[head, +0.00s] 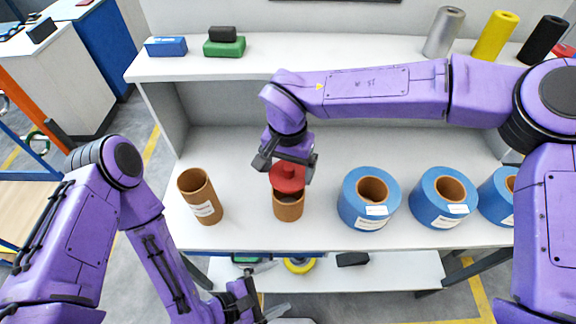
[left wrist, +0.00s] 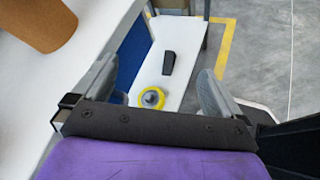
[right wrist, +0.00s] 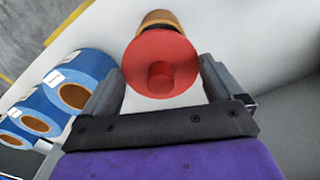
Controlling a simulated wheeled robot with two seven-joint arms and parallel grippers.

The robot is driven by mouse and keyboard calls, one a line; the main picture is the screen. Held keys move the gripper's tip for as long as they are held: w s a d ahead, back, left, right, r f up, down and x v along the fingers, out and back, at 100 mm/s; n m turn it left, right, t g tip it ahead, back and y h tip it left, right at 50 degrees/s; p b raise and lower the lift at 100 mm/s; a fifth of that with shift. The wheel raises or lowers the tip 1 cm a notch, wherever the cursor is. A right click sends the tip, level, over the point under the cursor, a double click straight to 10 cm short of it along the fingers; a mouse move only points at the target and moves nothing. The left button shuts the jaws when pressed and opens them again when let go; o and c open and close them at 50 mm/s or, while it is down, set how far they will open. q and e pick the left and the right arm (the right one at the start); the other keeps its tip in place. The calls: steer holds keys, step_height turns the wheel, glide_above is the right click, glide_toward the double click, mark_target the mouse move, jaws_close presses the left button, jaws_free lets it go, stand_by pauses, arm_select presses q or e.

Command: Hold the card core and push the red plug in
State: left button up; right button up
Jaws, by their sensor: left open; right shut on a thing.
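A brown card core (head: 288,208) stands upright on the white worktop, and part of its open top shows. A red plug (head: 287,178) with a round flange and a knob is over this core. It also shows in the right wrist view (right wrist: 160,60), partly covering the core (right wrist: 160,18). My right gripper (head: 285,165) is shut on the red plug from above. My left gripper (head: 270,308) is open and empty, in front of the worktop's edge and away from the core. A brown core edge shows at the top left of the left wrist view (left wrist: 40,22).
Another card core (head: 200,196) with a white label stands to the left. Several blue rolls (head: 369,198) stand to the right. A raised shelf (head: 330,55) behind carries blocks and cylinders. A lower shelf (head: 400,275) runs below the worktop.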

mark_target(285, 205)
arm_select(q)
steer(key=w+a+r+n, duration=0.1)
steer(key=w+r+n, duration=0.1)
steer(key=w, duration=0.3)
steer(key=w+a+r+n+t, duration=0.1)
steer(key=w+a+r+n, duration=0.1)
steer(key=w, duration=0.3)
steer(key=w+a+r+n+h, duration=0.1)
steer(key=w+a+r+n, duration=0.1)
steer(key=w+r, duration=0.1)
steer(key=shift+w+a+r+t, duration=0.15)
steer(key=shift+w+t, duration=0.25)
steer(key=shift+w, duration=0.5)
steer(key=x, duration=1)
steer(key=c, duration=0.4)
